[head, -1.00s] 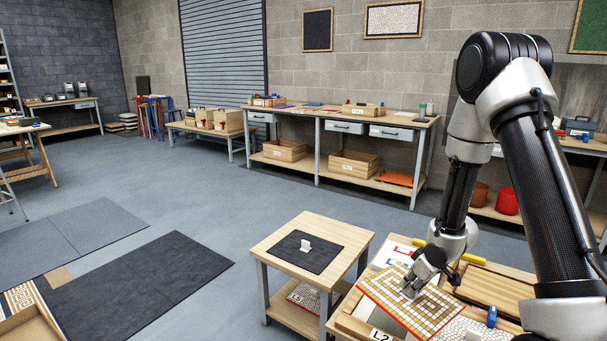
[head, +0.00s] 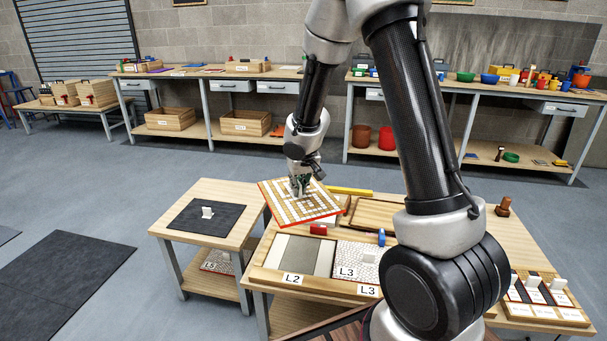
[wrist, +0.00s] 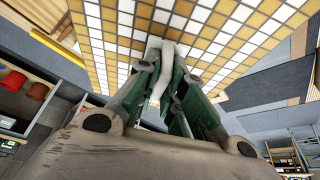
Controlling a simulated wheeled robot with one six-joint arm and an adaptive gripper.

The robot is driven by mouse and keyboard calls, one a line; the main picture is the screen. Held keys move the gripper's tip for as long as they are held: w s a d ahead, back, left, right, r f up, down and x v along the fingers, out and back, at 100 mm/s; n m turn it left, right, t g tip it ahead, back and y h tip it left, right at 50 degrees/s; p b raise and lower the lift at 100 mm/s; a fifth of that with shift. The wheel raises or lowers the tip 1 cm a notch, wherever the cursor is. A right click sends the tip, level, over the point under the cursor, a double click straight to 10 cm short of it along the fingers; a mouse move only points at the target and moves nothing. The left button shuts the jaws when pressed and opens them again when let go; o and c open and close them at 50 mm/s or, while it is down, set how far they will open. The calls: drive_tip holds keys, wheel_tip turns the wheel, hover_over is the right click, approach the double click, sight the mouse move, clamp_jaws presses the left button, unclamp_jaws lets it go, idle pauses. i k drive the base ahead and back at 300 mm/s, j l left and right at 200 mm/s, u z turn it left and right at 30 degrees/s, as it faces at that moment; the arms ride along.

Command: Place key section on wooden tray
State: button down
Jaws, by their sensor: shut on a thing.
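The mosaic panel (head: 300,211), a white-and-tan tile section with a red edge, hangs tilted over the back left of the work table. Its tiles fill the top of the wrist view (wrist: 105,45). My gripper (head: 300,187) is shut on the panel's pale upright grip (wrist: 168,68), which sits between its green fingers in the wrist view. A wooden tray (head: 372,213) with raised edges lies at the table's back, right of the panel, partly hidden by my arm. I cannot tell whether the panel touches anything below.
On the work table, front left, are a grey bed labelled L2 (head: 305,254) and a white mosaic labelled L3 (head: 357,262). A red block (head: 318,229) and a blue item (head: 382,237) stand behind them. A side table (head: 235,205) with a dark mat stands left.

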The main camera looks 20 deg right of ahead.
sight(383, 218)
drive_tip(key=i+j+z, duration=0.15)
drive_tip(key=z, duration=0.85)
drive_tip(key=i+z, duration=0.15)
drive_tip(key=i, duration=0.35)
